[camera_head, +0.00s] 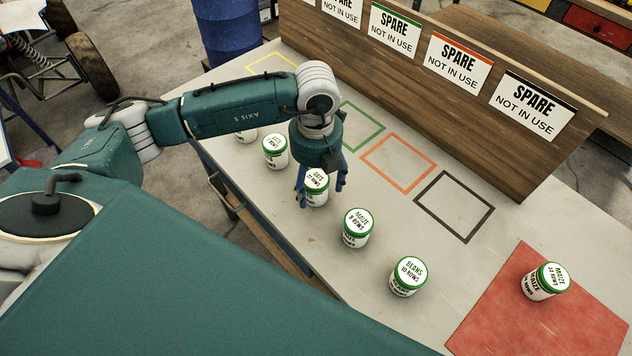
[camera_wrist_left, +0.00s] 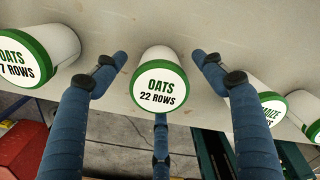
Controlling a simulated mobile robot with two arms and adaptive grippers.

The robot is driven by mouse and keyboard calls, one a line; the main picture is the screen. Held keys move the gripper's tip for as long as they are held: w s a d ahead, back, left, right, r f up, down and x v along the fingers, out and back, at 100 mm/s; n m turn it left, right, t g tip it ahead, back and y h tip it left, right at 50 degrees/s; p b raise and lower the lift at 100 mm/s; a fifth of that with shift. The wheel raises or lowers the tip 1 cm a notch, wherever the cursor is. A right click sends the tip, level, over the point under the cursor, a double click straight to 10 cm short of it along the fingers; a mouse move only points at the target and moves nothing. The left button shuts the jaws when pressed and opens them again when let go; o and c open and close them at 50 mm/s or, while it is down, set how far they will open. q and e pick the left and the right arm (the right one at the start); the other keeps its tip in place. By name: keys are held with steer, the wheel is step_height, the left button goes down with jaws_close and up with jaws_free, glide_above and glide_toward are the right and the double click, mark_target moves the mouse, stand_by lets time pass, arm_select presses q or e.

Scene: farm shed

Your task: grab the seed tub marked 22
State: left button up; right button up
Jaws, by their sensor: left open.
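The tub marked OATS 22 ROWS (camera_head: 316,191) is white with a green-rimmed lid and stands upright on the pale table. It sits at the centre of the left wrist view (camera_wrist_left: 161,86), its label readable. My left gripper (camera_head: 321,194) is open, pointing down over this tub. In the left wrist view its blue fingers spread to the left, right and below the lid, with a visible gap on the left and right. Whether the lower finger touches the tub cannot be told. My right gripper is not in view.
An oats tub (camera_head: 275,152) stands to the left; a maize tub (camera_head: 357,229) and a beans tub (camera_head: 407,276) stand to the right in the same row. Another maize tub (camera_head: 540,284) is on a red mat (camera_head: 500,315). Coloured outlines and a wooden board (camera_head: 400,90) lie behind.

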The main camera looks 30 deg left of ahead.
arm_select(q)
steer(key=shift+f, duration=0.8)
steer(key=shift+w, duration=0.1)
steer(key=c, duration=1.4)
steer(key=shift+r, duration=0.1)
